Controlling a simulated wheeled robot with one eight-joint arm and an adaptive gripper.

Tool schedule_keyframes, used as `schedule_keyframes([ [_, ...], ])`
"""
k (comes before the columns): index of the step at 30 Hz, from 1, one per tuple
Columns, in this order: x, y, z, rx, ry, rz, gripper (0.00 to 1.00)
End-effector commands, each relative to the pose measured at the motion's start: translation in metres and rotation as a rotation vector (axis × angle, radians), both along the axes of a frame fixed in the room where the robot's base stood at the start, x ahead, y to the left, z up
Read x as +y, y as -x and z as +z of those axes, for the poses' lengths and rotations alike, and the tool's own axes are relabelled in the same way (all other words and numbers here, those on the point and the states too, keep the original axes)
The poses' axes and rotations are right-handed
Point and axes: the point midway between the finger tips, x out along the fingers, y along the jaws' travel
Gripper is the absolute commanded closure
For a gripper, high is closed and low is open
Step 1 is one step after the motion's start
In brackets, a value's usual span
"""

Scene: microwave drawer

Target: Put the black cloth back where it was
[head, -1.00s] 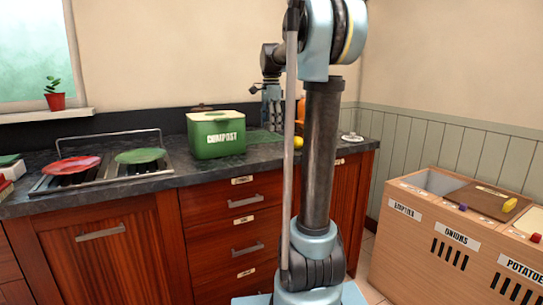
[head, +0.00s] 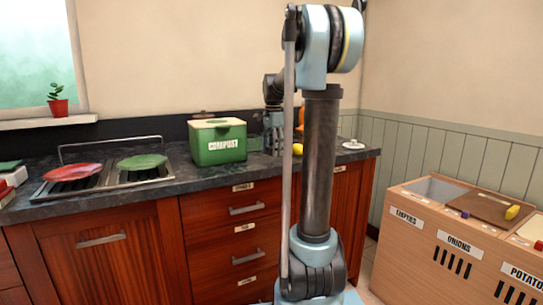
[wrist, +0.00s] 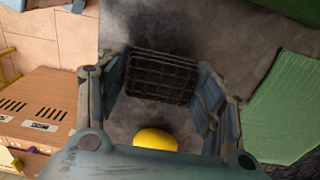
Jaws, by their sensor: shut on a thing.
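My gripper (head: 273,138) is low over the back of the dark counter, right of the green compost bin (head: 218,141) and partly behind my own arm. In the wrist view its blue fingers stand either side of a small black, grid-textured cloth (wrist: 162,77), and they are shut on it. The black cloth is right at or just above the counter; I cannot tell if it touches. It cannot be made out in the head view. A green cloth (wrist: 290,108) lies flat on the counter to the right in the wrist view.
A yellow fruit (head: 298,149) sits on the counter close to my gripper; it also shows in the wrist view (wrist: 155,139). A hob with a red plate (head: 73,171) and a green plate (head: 142,161) is at left. A wooden bin unit (head: 440,235) stands at right.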

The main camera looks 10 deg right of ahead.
Motion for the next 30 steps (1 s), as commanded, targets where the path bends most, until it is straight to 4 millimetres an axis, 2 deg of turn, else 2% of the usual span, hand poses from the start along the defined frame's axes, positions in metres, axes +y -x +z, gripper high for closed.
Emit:
schedule_keyframes([
  [3,0.0,0.0,-0.017,0.0,0.0,0.0,0.6],
  [5,0.0,0.0,-0.021,0.0,0.0,0.0,0.6],
  [15,0.001,0.0,-0.024,0.0,0.0,0.001,0.6],
  [16,0.001,0.0,-0.024,0.0,0.0,0.001,0.31],
  [18,0.001,0.0,-0.023,0.0,0.0,0.001,0.18],
  [30,0.002,0.0,-0.022,0.0,0.0,0.002,0.18],
])
